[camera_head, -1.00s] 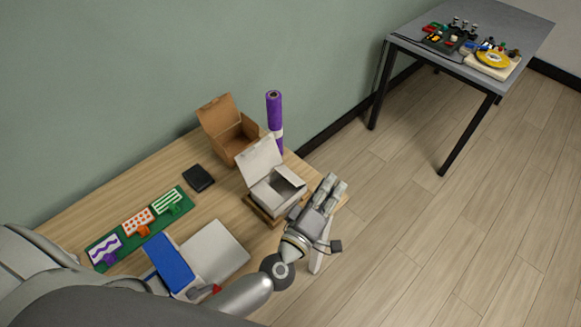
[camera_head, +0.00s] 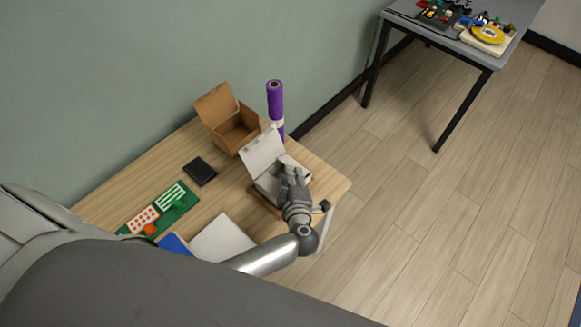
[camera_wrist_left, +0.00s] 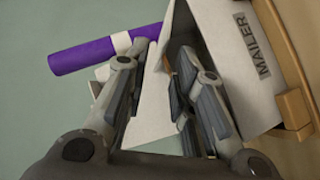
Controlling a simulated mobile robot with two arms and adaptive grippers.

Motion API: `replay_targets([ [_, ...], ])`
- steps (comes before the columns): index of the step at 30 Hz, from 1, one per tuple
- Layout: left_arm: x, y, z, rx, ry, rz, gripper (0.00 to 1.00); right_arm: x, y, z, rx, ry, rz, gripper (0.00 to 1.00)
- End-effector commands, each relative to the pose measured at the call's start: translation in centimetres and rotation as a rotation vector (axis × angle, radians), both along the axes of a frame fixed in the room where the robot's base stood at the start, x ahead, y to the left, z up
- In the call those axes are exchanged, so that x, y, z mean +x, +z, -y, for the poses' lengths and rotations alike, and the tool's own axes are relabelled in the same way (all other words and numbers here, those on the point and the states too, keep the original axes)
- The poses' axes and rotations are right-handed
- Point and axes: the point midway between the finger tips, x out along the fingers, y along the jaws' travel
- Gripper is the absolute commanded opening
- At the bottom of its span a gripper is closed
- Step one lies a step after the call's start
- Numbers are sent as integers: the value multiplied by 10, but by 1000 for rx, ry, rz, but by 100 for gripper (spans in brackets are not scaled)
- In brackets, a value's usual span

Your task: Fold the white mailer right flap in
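The white mailer (camera_head: 262,152) stands on the right part of the wooden table with its lid raised. In the left wrist view its wall (camera_wrist_left: 240,75) carries the word MAILER. My left gripper (camera_head: 291,172) is over the mailer's right side and hides much of its opening. In the left wrist view my left gripper (camera_wrist_left: 158,65) has its fingers spread apart, with a pale white panel showing between and behind them. I cannot tell whether a finger touches it. The right flap is mostly hidden in the head view. My right gripper is not in view.
A wooden holder (camera_wrist_left: 295,106) is beside the mailer. An open brown box (camera_head: 232,130) and a purple roll (camera_head: 275,100) stand behind it. A black wallet-like item (camera_head: 200,171), a green board (camera_head: 178,208) and a white panel (camera_head: 222,239) lie to the left.

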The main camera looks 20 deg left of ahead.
Motion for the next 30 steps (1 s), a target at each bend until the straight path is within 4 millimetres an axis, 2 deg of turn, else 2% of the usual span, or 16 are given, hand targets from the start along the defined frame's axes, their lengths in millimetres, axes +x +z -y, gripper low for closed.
replay_targets([
  [3,16,-5,-9,4,0,1,24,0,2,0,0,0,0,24],
  [7,27,-11,-14,1,-1,0,24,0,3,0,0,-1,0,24],
  [19,32,-13,-18,-1,-1,1,24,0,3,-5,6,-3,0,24],
  [25,32,-13,-18,-1,0,0,0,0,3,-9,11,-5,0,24],
  [30,32,-13,-18,-1,0,0,0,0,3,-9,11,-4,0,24],
])
